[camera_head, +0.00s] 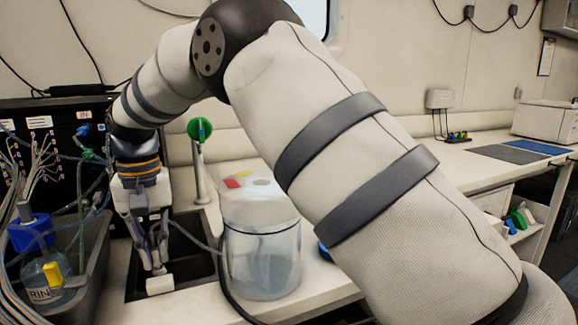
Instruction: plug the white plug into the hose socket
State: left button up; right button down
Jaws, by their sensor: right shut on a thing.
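My right arm comes in from the right and reaches across to the left. Its gripper (156,262) points down over the dark sink basin and is shut on a small white piece at its fingertips, which looks like the white plug (160,285). The fingers hide part of the piece. A black panel (62,165) with rows of ports stands at the left. A blue connector (83,130) sits under its "IN" label. I cannot tell which port is the hose socket. My left gripper is not in view.
A clear lidded container (262,262) stands right of the sink basin (187,262). A green-topped tap (199,130) rises behind. A grey tray (92,270) at the left holds a blue-capped bottle (42,272) and tubes. Counter at the right is partly clear.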

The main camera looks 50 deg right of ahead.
jog(key=shift+f, duration=0.4)
jog(key=c, duration=1.6)
grip_release()
notch_tip(320, 180, up, 12)
jog(key=shift+f, duration=0.1)
